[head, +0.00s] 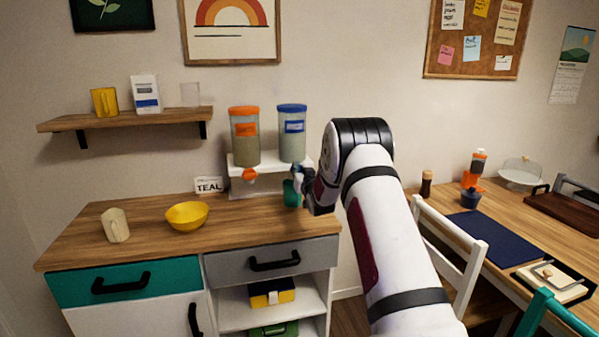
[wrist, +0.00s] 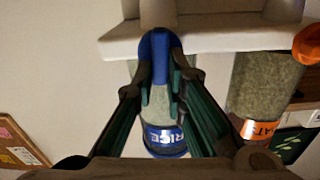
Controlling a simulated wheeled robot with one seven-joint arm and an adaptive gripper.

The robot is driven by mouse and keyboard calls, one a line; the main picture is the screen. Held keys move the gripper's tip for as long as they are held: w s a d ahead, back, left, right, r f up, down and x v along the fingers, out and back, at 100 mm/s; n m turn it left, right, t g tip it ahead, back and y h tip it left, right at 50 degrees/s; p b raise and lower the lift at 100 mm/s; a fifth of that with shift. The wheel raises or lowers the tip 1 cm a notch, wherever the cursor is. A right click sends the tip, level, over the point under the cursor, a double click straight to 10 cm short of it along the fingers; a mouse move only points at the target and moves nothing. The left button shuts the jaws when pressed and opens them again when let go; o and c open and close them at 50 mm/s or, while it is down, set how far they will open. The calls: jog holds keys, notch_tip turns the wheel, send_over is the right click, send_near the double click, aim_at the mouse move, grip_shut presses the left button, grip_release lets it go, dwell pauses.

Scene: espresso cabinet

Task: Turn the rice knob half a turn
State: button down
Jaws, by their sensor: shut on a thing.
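The rice dispenser (head: 291,140) has a blue lid and stands on the right of a white stand (head: 238,190). In the wrist view the dispenser's blue RICE label (wrist: 165,137) shows upside down behind my fingers. The blue rice knob (wrist: 158,48) is between my fingertips, with its handle running along the picture's vertical. My gripper (wrist: 160,85) is shut on it. In the head view my gripper (head: 301,180) is in front of the stand and hides the knob.
The oats dispenser (head: 245,143) with its orange knob (head: 250,174) is just left. A teal cup (head: 291,193) stands below the rice dispenser.

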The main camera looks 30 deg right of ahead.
jog(key=shift+m, duration=0.4)
jog(key=shift+s+d+f+m+b, duration=0.15)
jog(key=shift+m+b, duration=0.5)
jog(key=shift+m, duration=2)
jog(key=shift+d+f+m+b, duration=0.3)
jog(key=shift+m+b, duration=0.4)
jog(key=shift+m, duration=1.9)
jog(key=shift+s+d+f+m+b, duration=0.15)
jog(key=shift+m+b, duration=0.5)
jog(key=shift+m, duration=2)
jog(key=shift+w, duration=0.15)
jog(key=c, duration=1.6)
grip_release()
